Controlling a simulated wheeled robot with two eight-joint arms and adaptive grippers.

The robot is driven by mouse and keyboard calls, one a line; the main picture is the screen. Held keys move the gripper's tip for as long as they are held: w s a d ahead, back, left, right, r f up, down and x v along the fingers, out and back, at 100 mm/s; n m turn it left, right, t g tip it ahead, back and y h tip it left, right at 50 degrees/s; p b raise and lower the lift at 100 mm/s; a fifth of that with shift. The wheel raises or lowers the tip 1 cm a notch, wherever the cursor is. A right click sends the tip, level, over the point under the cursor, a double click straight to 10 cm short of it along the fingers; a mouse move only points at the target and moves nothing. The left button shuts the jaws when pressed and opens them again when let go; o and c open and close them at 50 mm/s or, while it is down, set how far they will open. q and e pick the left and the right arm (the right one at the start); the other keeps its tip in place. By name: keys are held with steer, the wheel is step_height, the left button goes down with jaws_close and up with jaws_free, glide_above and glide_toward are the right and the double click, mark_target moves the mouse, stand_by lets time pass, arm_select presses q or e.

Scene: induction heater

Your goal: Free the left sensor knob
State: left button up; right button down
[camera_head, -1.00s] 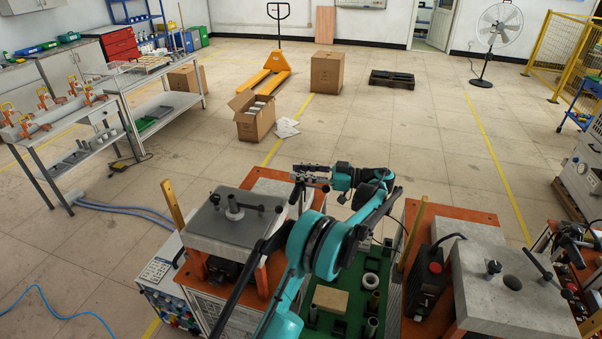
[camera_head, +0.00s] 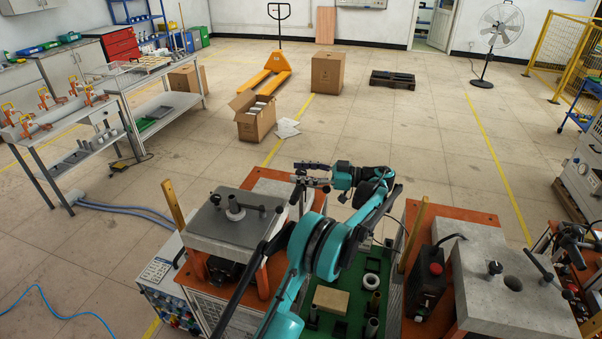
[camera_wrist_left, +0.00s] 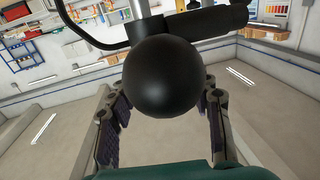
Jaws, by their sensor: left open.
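My left gripper (camera_head: 305,173) shows in the head view above the back edge of the left machine, pointing left. The left wrist view shows its two fingers (camera_wrist_left: 163,90) spread apart. A round, glossy black knob (camera_wrist_left: 160,76) sits large between and just beyond them, with a gap visible on each side. A metal rod and a black bar (camera_wrist_left: 190,24) show behind the knob. In the head view I cannot make out this knob clearly at the gripper. My right gripper is not in view.
The left machine's grey plate (camera_head: 222,232) carries a white ring and a black-tipped rod (camera_head: 262,207). A wooden post (camera_head: 173,203) stands at its left. A green tray (camera_head: 340,323) with loose parts lies between the machines. The right machine has a concrete-coloured slab (camera_head: 515,305).

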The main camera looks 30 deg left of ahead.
mark_target(301, 171)
arm_select(q)
step_height(301, 171, up, 10)
steer(key=shift+f, duration=0.1)
stand_by(0.5)
